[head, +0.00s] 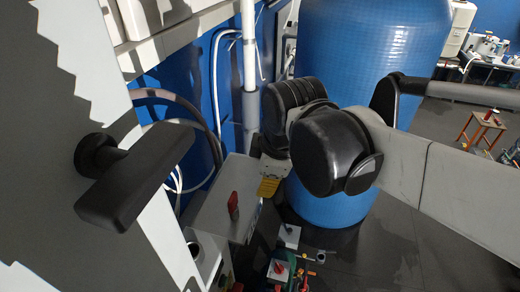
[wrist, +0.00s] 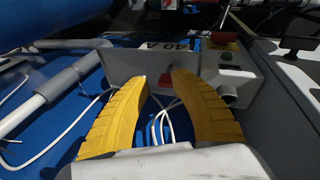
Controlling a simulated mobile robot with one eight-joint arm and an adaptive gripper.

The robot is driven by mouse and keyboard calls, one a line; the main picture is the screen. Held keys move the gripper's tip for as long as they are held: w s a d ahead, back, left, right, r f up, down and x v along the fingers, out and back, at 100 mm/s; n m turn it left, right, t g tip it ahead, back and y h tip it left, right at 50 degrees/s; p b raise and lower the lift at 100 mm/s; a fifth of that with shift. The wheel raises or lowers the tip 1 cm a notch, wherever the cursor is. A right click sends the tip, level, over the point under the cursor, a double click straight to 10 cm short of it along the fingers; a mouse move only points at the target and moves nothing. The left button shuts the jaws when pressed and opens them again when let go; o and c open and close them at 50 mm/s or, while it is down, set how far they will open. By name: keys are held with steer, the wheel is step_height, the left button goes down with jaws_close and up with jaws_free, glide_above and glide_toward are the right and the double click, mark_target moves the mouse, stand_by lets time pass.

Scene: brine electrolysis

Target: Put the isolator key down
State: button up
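A grey box (head: 212,212) stands by the blue wall, and an upright red handle (head: 233,205) sits on it. I cannot tell whether this handle is the isolator key. In the wrist view the box (wrist: 190,62) bears a "40 A" label, with a red piece (wrist: 224,45) at its far right edge. My gripper (head: 268,187) hangs just right of the box in the head view. Its yellow fingers (wrist: 159,76) are apart, with a gap between the tips over the box's face. I see nothing held between them.
A large blue tank (head: 370,50) stands behind my arm. White pipes and cables run along the blue wall (wrist: 75,130). A grey cabinet door with a black handle (head: 130,180) fills the left. Small red-knobbed boxes (head: 278,270) are low at the bottom. Dark floor lies right.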

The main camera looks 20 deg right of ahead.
steer(key=s+d+f+m+t, duration=0.2)
steer(key=s+d+m+t, duration=0.1)
steer(key=m, duration=1)
steer(key=shift+s+d, duration=0.55)
steer(key=shift+s, duration=0.35)
